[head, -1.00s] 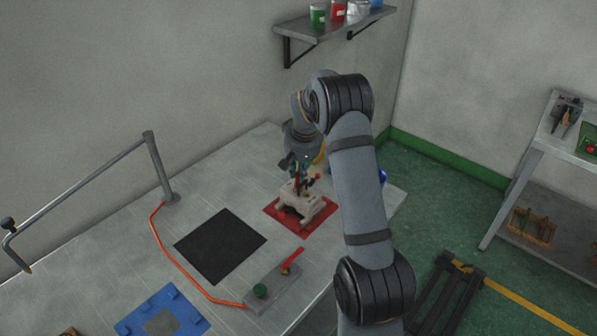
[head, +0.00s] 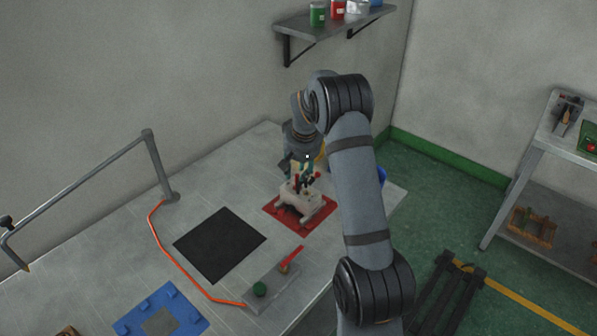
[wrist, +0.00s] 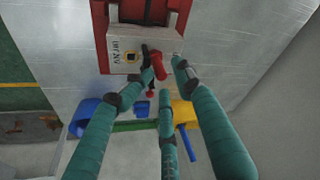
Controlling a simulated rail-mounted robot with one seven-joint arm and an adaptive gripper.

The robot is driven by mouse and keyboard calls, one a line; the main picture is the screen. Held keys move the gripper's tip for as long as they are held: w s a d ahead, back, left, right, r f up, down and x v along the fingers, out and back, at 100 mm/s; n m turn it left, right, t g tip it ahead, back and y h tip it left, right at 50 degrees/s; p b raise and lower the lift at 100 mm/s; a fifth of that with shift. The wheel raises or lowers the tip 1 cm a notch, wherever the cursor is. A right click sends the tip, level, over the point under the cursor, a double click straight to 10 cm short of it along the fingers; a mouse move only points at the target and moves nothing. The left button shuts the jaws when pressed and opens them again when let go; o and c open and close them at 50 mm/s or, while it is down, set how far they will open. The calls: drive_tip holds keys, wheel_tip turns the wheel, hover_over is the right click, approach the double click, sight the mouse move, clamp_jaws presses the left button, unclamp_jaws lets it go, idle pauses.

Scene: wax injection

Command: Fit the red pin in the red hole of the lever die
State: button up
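The lever die (head: 299,203) is a pale block-like body on a red mat (head: 325,208). In the head view my gripper (head: 305,168) is just above the die.
Blue, yellow and green items (wrist: 187,112) lie beyond the fingers in the wrist view. A black mat (head: 220,246), a grey block with a red handle (head: 290,257) and a blue fixture (head: 162,314) are on the table. A metal rail (head: 95,185) stands at left.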

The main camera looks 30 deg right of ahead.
drive_tip(key=shift+r, duration=0.1)
drive_tip(key=v, duration=1.2)
drive_tip(key=x, duration=1.2)
drive_tip(key=shift+r, duration=0.15)
